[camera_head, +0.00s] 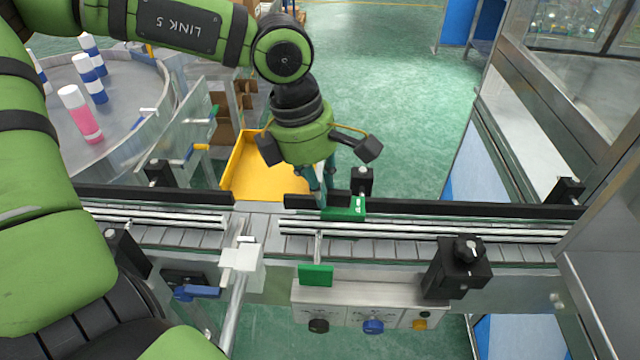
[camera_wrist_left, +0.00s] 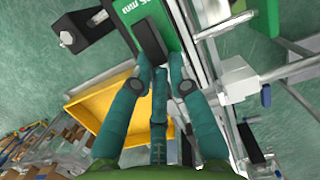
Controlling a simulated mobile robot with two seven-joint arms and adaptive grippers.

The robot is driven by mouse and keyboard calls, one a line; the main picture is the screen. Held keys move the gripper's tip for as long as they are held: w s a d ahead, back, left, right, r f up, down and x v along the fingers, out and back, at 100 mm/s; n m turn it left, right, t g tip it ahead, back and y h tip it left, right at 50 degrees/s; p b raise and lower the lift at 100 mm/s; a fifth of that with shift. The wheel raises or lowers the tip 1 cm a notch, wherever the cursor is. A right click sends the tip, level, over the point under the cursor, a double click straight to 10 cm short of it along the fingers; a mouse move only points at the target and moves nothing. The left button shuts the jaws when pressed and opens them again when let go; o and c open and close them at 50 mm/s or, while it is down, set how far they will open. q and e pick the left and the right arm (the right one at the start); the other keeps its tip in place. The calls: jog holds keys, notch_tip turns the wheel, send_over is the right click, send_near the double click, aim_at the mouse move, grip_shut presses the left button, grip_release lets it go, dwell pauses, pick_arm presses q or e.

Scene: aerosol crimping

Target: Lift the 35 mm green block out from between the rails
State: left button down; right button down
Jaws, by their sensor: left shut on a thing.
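The green block (camera_head: 343,210) with a white mark sits at the conveyor's far rail, right of the gap in the rails. It also shows in the left wrist view (camera_wrist_left: 169,22), with white "mm" lettering and a black grip part (camera_wrist_left: 150,40). My left gripper (camera_head: 322,196) reaches down from above the far rail. In the wrist view its teal fingers (camera_wrist_left: 161,68) are shut at the black part of the block. The block's underside is hidden, so I cannot tell how far it stands between the rails. My right gripper is not in view.
Metal rails (camera_head: 420,230) run along the slatted conveyor. A yellow tray (camera_head: 250,175) stands behind it. A green plate (camera_head: 316,275), a black knob block (camera_head: 458,268) and a white fixture (camera_head: 242,262) are in front. A round table (camera_head: 120,110) with cans is at left.

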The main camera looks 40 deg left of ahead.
pick_arm(q)
jog(key=w+d+p+v, duration=0.1)
jog(key=p+v, duration=0.3)
jog(key=v, duration=0.5)
jog(key=shift+d+p, duration=0.35)
dwell(0.3)
jog(key=shift+s+r, duration=0.1)
jog(key=shift+s, duration=0.05)
